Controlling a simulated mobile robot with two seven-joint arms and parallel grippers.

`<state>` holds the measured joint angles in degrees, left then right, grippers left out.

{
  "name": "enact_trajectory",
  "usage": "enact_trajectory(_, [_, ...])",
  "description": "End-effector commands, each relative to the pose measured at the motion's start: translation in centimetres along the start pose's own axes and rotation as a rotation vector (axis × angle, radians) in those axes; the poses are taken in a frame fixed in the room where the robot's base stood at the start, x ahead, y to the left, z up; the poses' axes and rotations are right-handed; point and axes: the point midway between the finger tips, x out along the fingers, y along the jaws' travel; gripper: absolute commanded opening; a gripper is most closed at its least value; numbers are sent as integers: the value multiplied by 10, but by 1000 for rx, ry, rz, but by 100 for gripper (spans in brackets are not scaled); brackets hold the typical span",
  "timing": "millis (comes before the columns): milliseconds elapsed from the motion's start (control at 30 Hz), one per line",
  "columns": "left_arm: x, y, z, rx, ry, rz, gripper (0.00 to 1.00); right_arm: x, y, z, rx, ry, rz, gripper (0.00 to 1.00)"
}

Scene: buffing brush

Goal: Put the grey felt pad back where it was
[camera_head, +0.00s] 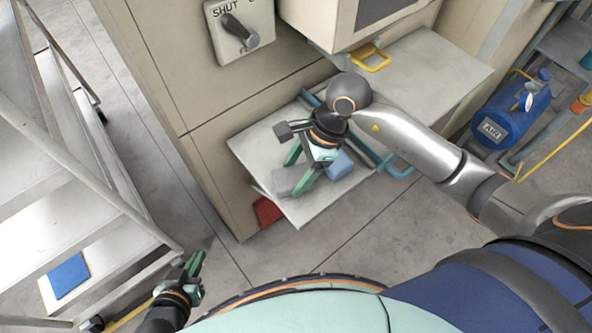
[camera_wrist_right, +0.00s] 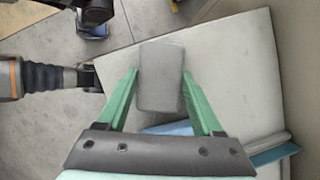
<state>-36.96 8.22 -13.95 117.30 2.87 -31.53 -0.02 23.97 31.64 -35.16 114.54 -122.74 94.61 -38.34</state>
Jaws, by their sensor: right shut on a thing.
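The grey felt pad (camera_head: 284,181) is a small grey block at the front left part of the pale shelf (camera_head: 255,150). My right gripper (camera_head: 297,168) reaches down over the shelf with its green fingers on either side of the pad. In the right wrist view, the pad (camera_wrist_right: 162,77) sits between the two fingertips, and the gripper (camera_wrist_right: 160,95) is shut on it. Whether the pad touches the shelf is hard to tell. My left gripper (camera_head: 194,274) hangs low over the floor at the lower left, apart from the pad; its finger gap is unclear.
A blue block (camera_head: 340,165) lies on the shelf beside my right gripper. Blue rails (camera_head: 398,166) run along the shelf. A cabinet with a lever switch (camera_head: 240,32) stands behind.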

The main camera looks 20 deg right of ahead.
Motion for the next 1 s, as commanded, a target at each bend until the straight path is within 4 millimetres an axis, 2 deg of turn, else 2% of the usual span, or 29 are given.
enact_trajectory(167, [2,-1,4,0,-1,-1,0,4,0,-2,0,1,0,16])
enact_trajectory(200, [2,-1,4,0,-1,-1,0,4,0,-2,1,1,0,69])
enact_trajectory(467, [0,-1,4,2,-3,-2,0,2,0,-1,1,0,0,98])
enact_trajectory(800, [-3,-1,-1,2,-3,-2,0,-2,0,1,1,-1,0,98])
enact_trajectory(867, [-3,-1,-1,1,-2,-2,0,-9,-1,0,0,0,-3,98])
enact_trajectory(1000, [-5,0,-2,1,-4,-1,0,-37,-2,0,0,3,-6,98])
